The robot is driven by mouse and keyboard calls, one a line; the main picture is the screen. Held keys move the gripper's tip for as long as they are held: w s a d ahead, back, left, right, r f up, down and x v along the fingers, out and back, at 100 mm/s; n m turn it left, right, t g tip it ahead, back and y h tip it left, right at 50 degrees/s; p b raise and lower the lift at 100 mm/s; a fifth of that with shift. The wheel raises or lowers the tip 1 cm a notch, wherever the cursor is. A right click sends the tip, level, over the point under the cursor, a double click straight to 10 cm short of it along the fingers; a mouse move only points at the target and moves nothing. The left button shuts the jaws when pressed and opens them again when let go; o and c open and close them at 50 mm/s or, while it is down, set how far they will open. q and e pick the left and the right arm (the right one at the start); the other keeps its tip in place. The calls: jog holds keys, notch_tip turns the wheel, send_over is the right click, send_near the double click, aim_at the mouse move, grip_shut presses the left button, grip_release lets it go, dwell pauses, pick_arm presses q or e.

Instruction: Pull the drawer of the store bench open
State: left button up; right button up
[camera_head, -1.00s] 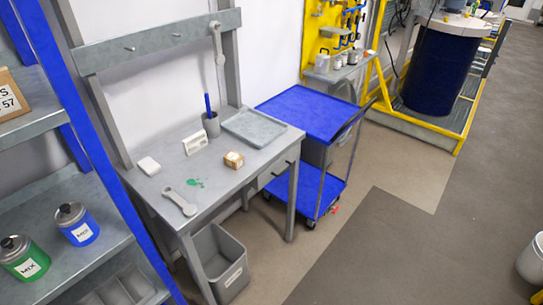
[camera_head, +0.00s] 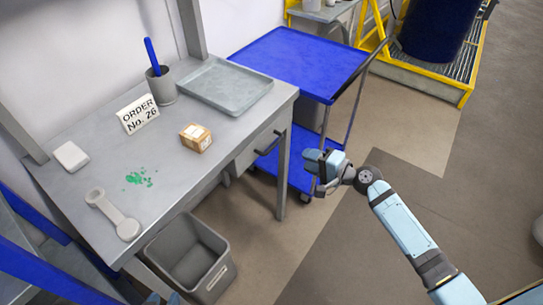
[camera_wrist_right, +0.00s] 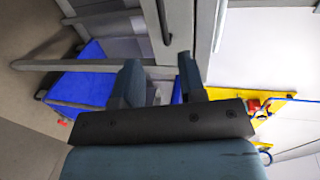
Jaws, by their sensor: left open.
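The store bench (camera_head: 100,150) is a grey table on the left in the head view. Its drawer front (camera_head: 247,157) sits under the top at the right end and looks closed. The dark bar handle (camera_head: 270,144) is on that front, and it shows upright in the right wrist view (camera_wrist_right: 164,22). My right gripper (camera_head: 318,170) is in front of the drawer, to the right of the handle and apart from it. Its two fingers (camera_wrist_right: 160,82) are spread with nothing between them, and the handle lies beyond their tips. My left gripper is not in view.
A blue trolley (camera_head: 300,60) stands close behind the bench's right end. A grey bin (camera_head: 190,255) is on the floor below the bench.

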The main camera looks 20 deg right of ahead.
aim_at(272, 146)
jog(key=x, duration=1.3)
jog(key=shift+w+a+r, duration=0.15)
jog(key=shift+w+a, duration=0.05)
grip_shut()
